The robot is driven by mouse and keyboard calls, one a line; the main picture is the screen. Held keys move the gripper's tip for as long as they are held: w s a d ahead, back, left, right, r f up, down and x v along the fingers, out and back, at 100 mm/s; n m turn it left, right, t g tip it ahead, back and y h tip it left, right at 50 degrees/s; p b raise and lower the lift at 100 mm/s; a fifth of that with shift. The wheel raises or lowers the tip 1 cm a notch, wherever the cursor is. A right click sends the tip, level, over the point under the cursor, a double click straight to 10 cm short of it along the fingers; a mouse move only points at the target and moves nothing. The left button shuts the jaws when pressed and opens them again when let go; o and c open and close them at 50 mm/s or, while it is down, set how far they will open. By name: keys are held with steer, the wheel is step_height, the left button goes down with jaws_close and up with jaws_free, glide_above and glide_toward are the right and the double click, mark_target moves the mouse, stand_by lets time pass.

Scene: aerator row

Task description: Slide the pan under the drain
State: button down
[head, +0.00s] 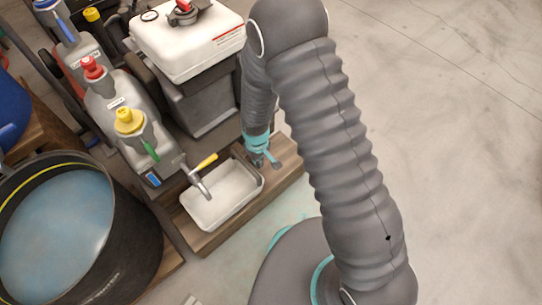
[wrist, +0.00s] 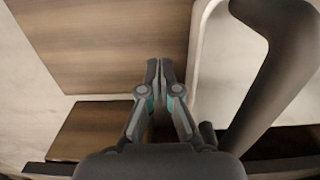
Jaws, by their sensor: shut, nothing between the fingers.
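The white pan (head: 232,196) is a shallow rectangular tray on the wooden plank. The grey drain spout with a yellow lever (head: 198,178) reaches over the pan's back left part in the head view. My gripper (head: 266,161) is low by the pan's right end. In the wrist view my gripper (wrist: 160,64) is shut and empty, with its fingertips just beside the rim of the pan (wrist: 195,52). Whether they touch the rim I cannot tell.
The wooden plank (head: 290,172) has bare room right of the pan. A black tub of bluish water (head: 130,255) stands at left. Grey bottles with red and yellow caps (head: 112,110) and a white tank (head: 190,45) stand behind. The floor at right is clear.

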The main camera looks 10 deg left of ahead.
step_height(320, 180, up, 7)
steer(key=w+d+p, duration=0.1)
steer(key=p, duration=0.2)
steer(key=shift+w+d+p, duration=0.2)
steer(key=shift+w+p, duration=0.15)
steer(key=shift+w, duration=0.05)
stand_by(0.6)
steer(key=s+d+m+g+h, duration=0.1)
steer(key=s+d+g, duration=0.15)
steer(key=s, duration=0.25)
steer(key=s+d+r+m+t, duration=0.2)
steer(key=d+r, duration=0.6)
steer(key=r, duration=0.5)
steer(key=s+d+r+m+t, duration=0.3)
steer(key=d+r, duration=0.5)
steer(key=r, duration=0.6)
steer(key=s+d+r+m+t+y+p, duration=0.1)
steer(key=s+d+r+m+t, duration=0.2)
steer(key=d+r, duration=0.5)
step_height(320, 180, up, 6)
steer(key=shift+s+d+r+m, duration=0.1)
steer(key=shift+s+d+m, duration=0.1)
steer(key=shift+s+m, duration=0.65)
steer(key=shift+s+a, duration=0.1)
